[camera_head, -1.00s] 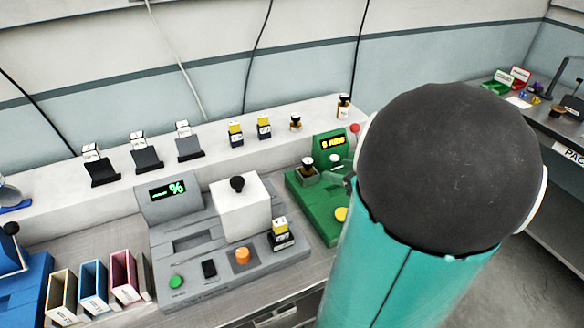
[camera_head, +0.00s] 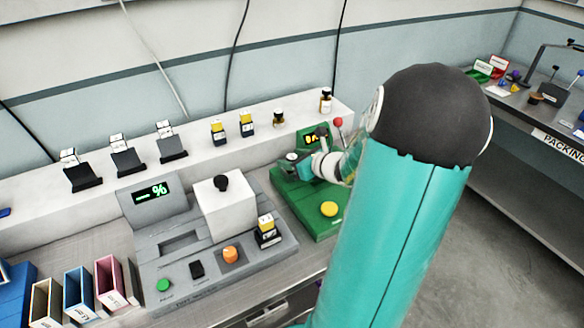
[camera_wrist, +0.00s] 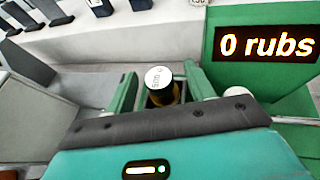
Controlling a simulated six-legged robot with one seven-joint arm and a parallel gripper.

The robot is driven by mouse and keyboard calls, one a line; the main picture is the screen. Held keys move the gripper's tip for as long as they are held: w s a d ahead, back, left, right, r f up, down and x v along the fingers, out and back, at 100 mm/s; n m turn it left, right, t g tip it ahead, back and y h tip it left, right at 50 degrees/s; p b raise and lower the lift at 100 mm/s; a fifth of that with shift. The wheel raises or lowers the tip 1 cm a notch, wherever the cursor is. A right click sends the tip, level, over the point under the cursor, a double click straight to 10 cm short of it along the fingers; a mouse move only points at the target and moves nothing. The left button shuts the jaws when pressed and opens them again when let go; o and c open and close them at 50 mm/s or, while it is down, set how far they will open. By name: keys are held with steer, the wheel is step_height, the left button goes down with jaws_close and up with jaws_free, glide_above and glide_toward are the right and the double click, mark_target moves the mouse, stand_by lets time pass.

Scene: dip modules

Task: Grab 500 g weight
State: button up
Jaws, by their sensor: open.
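A small dark and amber bottle-like piece with a white round top (camera_wrist: 158,78) stands between my gripper's two fingers in the wrist view. The print on its top is too small to read surely, so I cannot confirm that it is the 500 g weight. My gripper (camera_wrist: 160,92) is open, with one green finger on each side of the piece; contact cannot be told. In the head view my gripper (camera_head: 303,162) is over the back left of the green machine (camera_head: 320,225), and the piece is not clearly visible there.
The green machine's display (camera_wrist: 266,45) reads "0 rubs". A yellow button (camera_head: 329,209) is at its front. The grey machine (camera_head: 190,255) with a white block (camera_head: 222,207) stands to the left. Two similar bottles (camera_head: 278,117) (camera_head: 326,100) stand on the white shelf (camera_head: 240,160) behind.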

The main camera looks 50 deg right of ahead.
steer(key=shift+w+f, duration=0.15)
steer(key=shift+w, duration=0.15)
jaws_close()
